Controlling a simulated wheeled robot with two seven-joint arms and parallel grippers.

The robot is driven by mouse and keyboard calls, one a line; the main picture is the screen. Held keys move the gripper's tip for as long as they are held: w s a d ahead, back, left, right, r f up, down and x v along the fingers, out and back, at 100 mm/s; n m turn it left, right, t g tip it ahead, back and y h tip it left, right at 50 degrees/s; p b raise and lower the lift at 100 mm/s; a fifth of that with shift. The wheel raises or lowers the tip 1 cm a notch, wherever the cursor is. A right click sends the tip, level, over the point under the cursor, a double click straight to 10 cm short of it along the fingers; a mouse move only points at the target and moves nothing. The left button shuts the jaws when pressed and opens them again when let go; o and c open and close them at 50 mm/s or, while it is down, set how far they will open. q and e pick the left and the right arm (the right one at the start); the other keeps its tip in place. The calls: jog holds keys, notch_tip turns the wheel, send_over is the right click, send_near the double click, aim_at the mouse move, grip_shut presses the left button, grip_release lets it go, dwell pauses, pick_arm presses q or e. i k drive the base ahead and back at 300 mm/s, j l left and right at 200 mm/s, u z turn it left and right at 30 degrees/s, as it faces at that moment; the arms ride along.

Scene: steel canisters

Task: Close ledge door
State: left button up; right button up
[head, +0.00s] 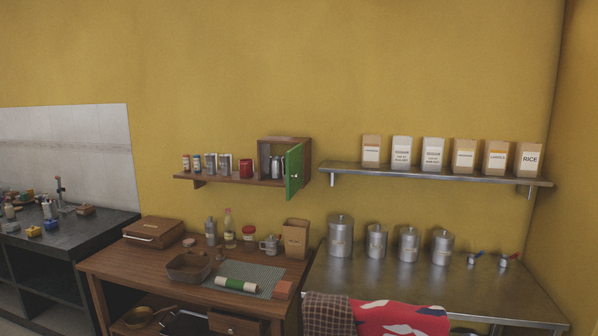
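A small wooden cabinet (284,141) stands at the right end of a wooden wall ledge (232,179). Its green door (294,170) is open and swung out toward me, hinged on the cabinet's right side, with a small light knob on it. Metal containers (270,165) show inside the cabinet, partly covered by the door. Neither of my grippers is in the head view, so their distance from the door cannot be told.
Several spice jars and a red tin (246,168) line the ledge left of the cabinet. A steel shelf (430,174) with paper bags is to the right. Below are a wooden table (120,262) and a steel counter (390,281) with canisters.

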aim_at(294, 157)
jog(key=i+j, duration=0.1)
jog(key=j, duration=0.25)
jog(key=i+j+z, duration=0.15)
jog(key=j, duration=0.5)
jog(key=i+j+z, duration=0.5)
jog(key=j, duration=0.25)
jog(key=i+j+z, duration=0.25)
jog(key=j, duration=0.25)
jog(key=i, duration=0.1)
